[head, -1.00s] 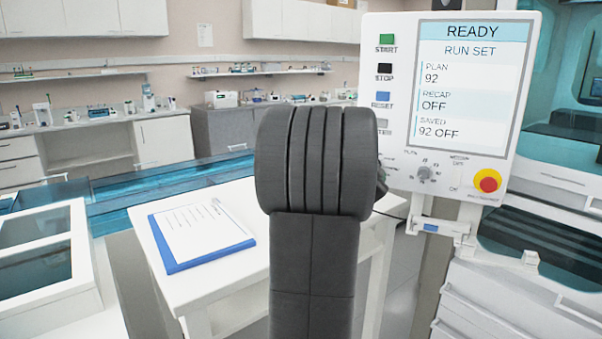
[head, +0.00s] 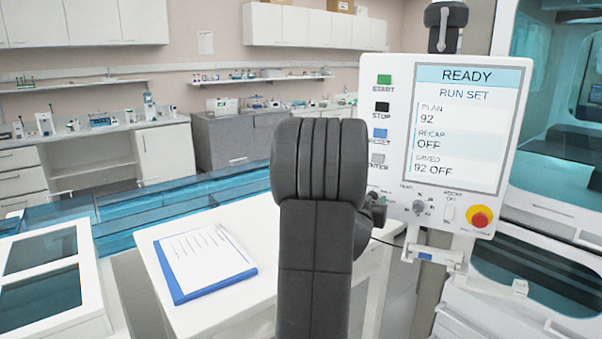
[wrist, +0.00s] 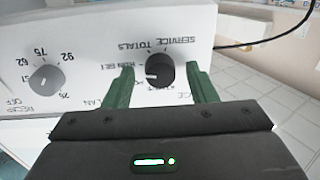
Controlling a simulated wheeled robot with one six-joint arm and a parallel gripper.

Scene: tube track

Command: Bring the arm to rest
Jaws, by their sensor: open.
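The arm is mine: its dark grey links stand in the middle of the head view, and my gripper is not clearly visible there. In the wrist view my gripper (wrist: 164,82) has two green fingers spread apart. A black knob (wrist: 160,68) with a white mark shows between them, on a white panel (wrist: 100,30) seen upside down. I cannot tell whether the fingers reach around the knob or stop short of it. Labels by it read SERVICE, TOTALS and RUN SET. A grey dial (wrist: 45,81) with numbers is to its left. Nothing is seen gripped.
The control panel (head: 400,75) stands at right; its screen (head: 468,125) reads READY, RUN SET, PLAN 92, RECAP OFF, SAVED 92 OFF. A red stop button (head: 480,217) is at its lower right. A blue clipboard (head: 178,290) lies on the white table (head: 270,222). A cable (wrist: 265,43) hangs at right.

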